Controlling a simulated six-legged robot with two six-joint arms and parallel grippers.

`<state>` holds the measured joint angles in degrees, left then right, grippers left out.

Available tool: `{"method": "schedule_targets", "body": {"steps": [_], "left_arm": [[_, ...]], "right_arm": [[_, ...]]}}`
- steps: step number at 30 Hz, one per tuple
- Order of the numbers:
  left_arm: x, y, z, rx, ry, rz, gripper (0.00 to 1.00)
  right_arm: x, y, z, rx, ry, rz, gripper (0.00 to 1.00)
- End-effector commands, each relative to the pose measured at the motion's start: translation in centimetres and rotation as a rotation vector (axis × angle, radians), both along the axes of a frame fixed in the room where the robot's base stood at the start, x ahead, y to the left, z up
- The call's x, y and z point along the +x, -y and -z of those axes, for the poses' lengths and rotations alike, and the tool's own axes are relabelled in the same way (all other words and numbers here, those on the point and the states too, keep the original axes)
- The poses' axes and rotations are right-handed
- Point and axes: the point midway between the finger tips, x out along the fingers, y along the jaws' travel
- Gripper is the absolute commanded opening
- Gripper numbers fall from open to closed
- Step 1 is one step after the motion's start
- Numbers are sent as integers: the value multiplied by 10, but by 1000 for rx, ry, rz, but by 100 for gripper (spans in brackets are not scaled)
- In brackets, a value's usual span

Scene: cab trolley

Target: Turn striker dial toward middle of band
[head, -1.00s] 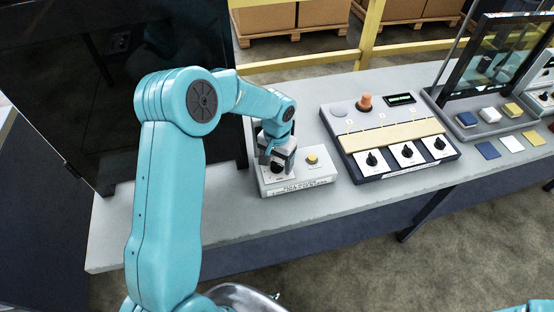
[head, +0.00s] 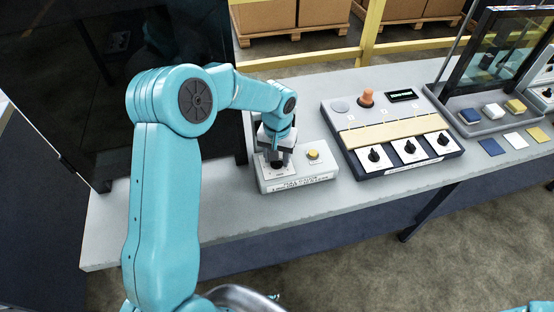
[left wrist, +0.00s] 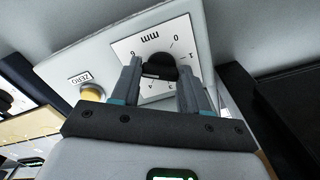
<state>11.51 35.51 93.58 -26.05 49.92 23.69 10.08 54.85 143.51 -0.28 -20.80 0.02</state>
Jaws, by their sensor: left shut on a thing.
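A pale box (head: 322,178) on the bench carries a black dial knob (head: 276,163) on a white scale plate and a yellow button (head: 313,154). My left gripper (head: 275,153) reaches down over this knob. In the left wrist view the two fingers of the gripper (left wrist: 160,73) stand on either side of the black knob (left wrist: 160,66), shut on it. The white plate (left wrist: 185,35) reads "mm" with numbers around the knob; the fingers hide part of them. The knob's pointer is not clear. My right gripper is not in view.
A grey tray (head: 468,129) with coloured blocks stands further right. A dark cabinet stands at left.

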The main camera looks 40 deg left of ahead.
Motion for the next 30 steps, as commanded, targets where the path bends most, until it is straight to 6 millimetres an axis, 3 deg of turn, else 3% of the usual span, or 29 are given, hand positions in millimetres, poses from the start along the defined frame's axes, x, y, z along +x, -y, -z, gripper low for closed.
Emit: {"method": "schedule_targets", "body": {"steps": [1,12,30], "left_arm": [[2,0,5,1,8,-41,14],[3,-1,4,0,9,-394,14],[3,-3,1,0,10,-926,14]], "right_arm": [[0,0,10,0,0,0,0],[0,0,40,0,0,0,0],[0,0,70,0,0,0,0]]}}
